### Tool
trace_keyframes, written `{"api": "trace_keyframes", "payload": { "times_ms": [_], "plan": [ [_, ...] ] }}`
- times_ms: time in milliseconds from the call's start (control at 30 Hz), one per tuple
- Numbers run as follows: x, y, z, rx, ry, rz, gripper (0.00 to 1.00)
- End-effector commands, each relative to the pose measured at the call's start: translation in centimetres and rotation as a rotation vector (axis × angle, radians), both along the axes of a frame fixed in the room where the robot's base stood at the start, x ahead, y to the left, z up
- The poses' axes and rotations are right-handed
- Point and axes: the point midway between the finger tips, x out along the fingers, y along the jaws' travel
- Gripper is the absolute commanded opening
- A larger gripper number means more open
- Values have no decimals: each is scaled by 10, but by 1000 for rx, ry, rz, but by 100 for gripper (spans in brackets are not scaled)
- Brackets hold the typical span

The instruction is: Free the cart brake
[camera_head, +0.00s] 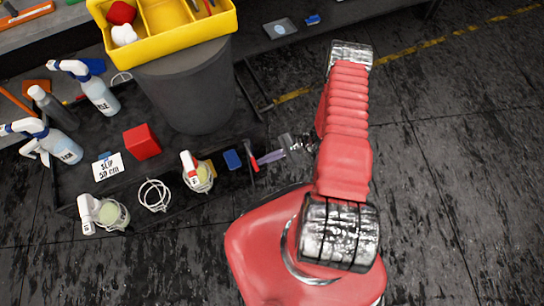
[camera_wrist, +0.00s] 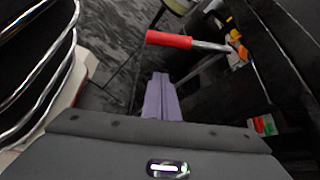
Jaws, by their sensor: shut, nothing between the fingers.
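The cart (camera_head: 150,215) is a low dark tray on the left in the head view. A small red-handled lever, which looks like the brake (camera_head: 251,161), sits at its right edge. In the wrist view the brake lever (camera_wrist: 168,40) shows a red grip on a metal rod running right towards the cart. My gripper (camera_head: 268,157) has purple fingers, shut with nothing between them. They point left at the cart edge, close beside the lever. In the wrist view the fingers (camera_wrist: 160,85) end below the red grip, apart from it in the picture. Whether they touch the lever I cannot tell.
A grey bin (camera_head: 190,95) with a yellow caddy (camera_head: 165,35) above it stands at the cart's back. Spray bottles (camera_head: 95,90), a red block (camera_head: 142,141) and a white label card (camera_head: 108,166) are on the cart's left. The floor (camera_head: 450,170) at the right is clear.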

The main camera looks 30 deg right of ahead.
Motion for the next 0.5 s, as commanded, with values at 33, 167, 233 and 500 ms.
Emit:
{"api": "trace_keyframes", "payload": {
  "times_ms": [33, 167, 233, 500],
  "plan": [
    [1, 7, -3, 1, 1, 2, 0],
    [0, 13, -1, 0, 0, 0, 0],
    [-2, 14, 6, 0, 0, 0, 0],
    [-12, 18, 25, -1, 1, -1, 0]
  ]
}}
